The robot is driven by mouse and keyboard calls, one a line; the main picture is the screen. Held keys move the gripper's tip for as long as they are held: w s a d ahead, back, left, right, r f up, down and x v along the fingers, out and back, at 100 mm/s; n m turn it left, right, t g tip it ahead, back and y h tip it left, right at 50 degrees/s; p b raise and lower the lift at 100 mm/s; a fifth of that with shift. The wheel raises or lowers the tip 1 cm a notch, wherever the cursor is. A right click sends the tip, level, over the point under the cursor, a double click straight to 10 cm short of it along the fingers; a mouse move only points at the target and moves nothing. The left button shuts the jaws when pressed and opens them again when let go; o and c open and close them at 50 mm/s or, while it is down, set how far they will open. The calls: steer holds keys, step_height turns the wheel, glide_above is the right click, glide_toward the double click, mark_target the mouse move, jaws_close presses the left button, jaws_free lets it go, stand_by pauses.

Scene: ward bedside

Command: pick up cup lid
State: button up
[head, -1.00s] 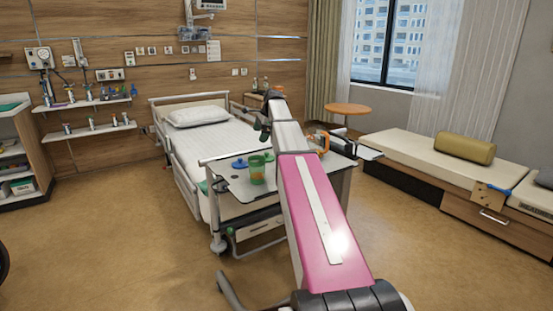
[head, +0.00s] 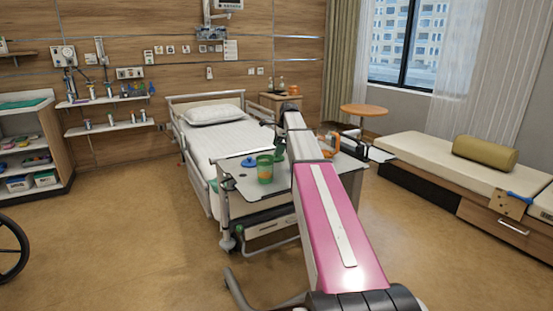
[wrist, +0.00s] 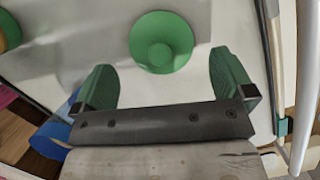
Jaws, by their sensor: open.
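The cup lid is a green round disc with a raised centre (wrist: 161,42), lying on the pale tabletop in the wrist view. My gripper (wrist: 163,66) is open, with its two green fingers apart. The lid shows between and just beyond the fingertips, and nothing is held. I cannot tell the height of the fingers above it. In the head view my arm covers the lid's likely spot.
A blue object (head: 249,161) sits beside the cup; something blue (wrist: 50,140) also shows lower left in the wrist view. An orange item (head: 331,145) is at the table's far right. The bed (head: 225,137) stands behind.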

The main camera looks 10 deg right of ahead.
mark_target(276, 156)
steer(key=x, duration=0.3)
steer(key=shift+a+f, duration=0.1)
steer(key=shift+f, duration=0.25)
steer(key=c, duration=0.7)
steer(key=shift+c, duration=0.2)
steer(key=shift+r, duration=0.1)
